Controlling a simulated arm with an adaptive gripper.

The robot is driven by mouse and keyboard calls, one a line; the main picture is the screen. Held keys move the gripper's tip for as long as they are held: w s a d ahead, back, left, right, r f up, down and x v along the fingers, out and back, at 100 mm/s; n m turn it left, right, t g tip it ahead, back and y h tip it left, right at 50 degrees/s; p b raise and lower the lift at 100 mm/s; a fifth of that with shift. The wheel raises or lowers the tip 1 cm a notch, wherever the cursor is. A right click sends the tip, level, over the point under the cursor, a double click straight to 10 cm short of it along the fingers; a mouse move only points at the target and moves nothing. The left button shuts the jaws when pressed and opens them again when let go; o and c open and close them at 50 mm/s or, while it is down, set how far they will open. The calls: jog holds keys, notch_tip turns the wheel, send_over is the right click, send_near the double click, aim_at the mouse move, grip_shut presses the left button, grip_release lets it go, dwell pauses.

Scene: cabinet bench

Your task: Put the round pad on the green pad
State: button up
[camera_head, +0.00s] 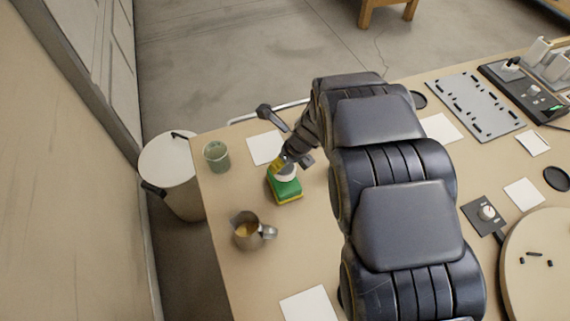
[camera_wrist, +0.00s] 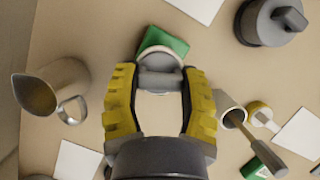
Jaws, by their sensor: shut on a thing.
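The green pad (camera_head: 287,193) lies on the table, left of my arm. It also shows in the wrist view (camera_wrist: 178,46), partly covered. A pale round piece, which looks like the round pad (camera_head: 285,175), is over the green pad. In the wrist view the round pad (camera_wrist: 160,52) shows as a pale disc with a grey part toward my fingers. My gripper (camera_wrist: 160,82) has yellow fingers shut on the grey part. It is above the green pad in the head view (camera_head: 287,161). I cannot tell whether the two pads touch.
A metal pitcher (camera_head: 247,233) stands in front and left of the green pad, and a greenish cup (camera_head: 216,155) behind it to the left. White sheets (camera_head: 264,148) lie around. A lidded bin (camera_head: 168,165) stands beyond the table's left edge.

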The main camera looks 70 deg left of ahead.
aim_at(286, 165)
jog(key=shift+f, duration=1.35)
jog(key=shift+f, duration=0.15)
jog(key=o, duration=0.9)
jog(key=v, duration=1.2)
jog(key=shift+d, duration=0.15)
